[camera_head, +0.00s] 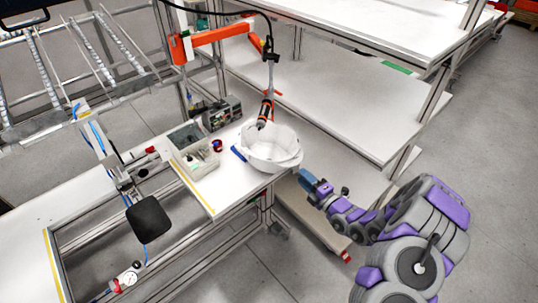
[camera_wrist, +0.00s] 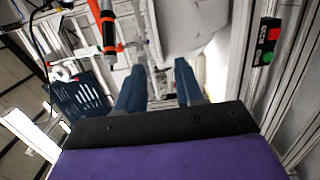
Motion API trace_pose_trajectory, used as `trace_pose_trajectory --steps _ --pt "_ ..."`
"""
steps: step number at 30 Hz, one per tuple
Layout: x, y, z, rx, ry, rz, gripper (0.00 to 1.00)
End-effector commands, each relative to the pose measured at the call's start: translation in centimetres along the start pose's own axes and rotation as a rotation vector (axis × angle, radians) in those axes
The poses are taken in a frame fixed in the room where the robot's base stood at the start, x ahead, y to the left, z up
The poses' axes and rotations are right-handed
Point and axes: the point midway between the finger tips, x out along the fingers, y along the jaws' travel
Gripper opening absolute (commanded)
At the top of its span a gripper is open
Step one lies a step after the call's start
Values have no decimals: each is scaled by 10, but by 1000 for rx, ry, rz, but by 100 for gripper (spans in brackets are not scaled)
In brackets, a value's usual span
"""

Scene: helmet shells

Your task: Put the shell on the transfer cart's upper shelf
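A white helmet shell (camera_head: 272,150) rests at the near right corner of the white workbench (camera_head: 228,178). My gripper (camera_head: 308,180) is just right of and below the shell in the head view, apart from it as far as I can tell. In the wrist view, the two blue fingers of my gripper (camera_wrist: 160,82) stand apart with nothing held between them. A large white surface, probably the shell (camera_wrist: 185,25), lies beyond the right finger. A low cart-like platform (camera_head: 310,222) shows beneath my gripper; I cannot tell whether it belongs to the transfer cart.
Floor at right is open.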

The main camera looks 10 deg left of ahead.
Motion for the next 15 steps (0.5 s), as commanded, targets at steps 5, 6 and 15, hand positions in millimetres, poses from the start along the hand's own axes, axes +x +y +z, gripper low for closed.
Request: trace_pose_trajectory --steps 5,6,15 --pt "12 0 -1 1 1 0 36" --pt "14 0 -1 1 2 0 36" --pt "53 -3 1 -4 3 0 36"
